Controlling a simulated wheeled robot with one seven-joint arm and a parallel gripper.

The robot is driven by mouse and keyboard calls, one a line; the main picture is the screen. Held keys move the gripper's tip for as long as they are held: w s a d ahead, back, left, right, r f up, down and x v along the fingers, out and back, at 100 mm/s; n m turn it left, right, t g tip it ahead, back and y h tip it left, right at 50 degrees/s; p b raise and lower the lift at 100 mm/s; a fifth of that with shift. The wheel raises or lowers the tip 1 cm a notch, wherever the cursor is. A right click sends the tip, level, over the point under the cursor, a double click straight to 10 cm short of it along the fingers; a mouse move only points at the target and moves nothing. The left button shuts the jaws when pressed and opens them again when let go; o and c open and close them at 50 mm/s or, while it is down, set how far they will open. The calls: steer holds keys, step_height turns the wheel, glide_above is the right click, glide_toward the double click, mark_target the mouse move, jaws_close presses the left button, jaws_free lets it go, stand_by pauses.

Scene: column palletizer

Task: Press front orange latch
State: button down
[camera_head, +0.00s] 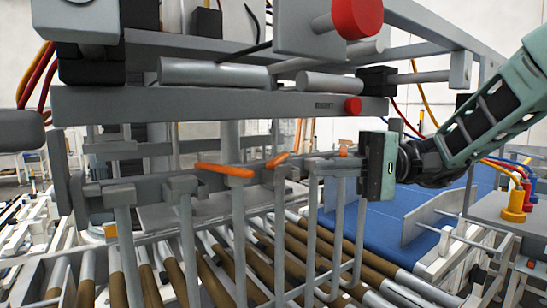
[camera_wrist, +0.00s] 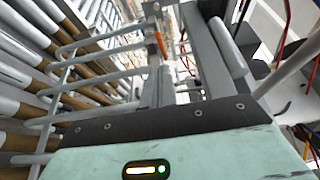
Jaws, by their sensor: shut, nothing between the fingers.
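A long orange latch (camera_head: 225,170) lies across the grey frame of the column palletizer, near the middle of the head view. A second, shorter orange latch (camera_head: 277,160) sits to its right, and a small orange piece (camera_head: 344,150) shows close to my gripper. My gripper (camera_head: 378,166), teal with a dark mount, is at the right end of the grey bar, to the right of the long latch and apart from it. It is shut and empty; its fingertips are hard to make out. In the wrist view an orange part (camera_wrist: 160,42) shows ahead; I cannot tell which latch it is.
Grey vertical rods (camera_head: 240,240) hang below the frame over brown and silver rollers (camera_head: 290,265). A heavy beam (camera_head: 215,104) and a red knob (camera_head: 357,17) are above. A blue conveyor (camera_head: 395,228) lies at right.

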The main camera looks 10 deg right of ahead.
steer(key=shift+w+d+r, duration=0.1)
steer(key=shift+r, duration=0.05)
steer(key=p, duration=0.4)
glide_toward(222, 169)
steer(key=a, duration=0.1)
steer(key=shift+s+a+p, duration=0.35)
steer(key=shift+s+a, duration=0.1)
steer(key=shift+a, duration=0.3)
steer(key=shift+b, duration=0.3)
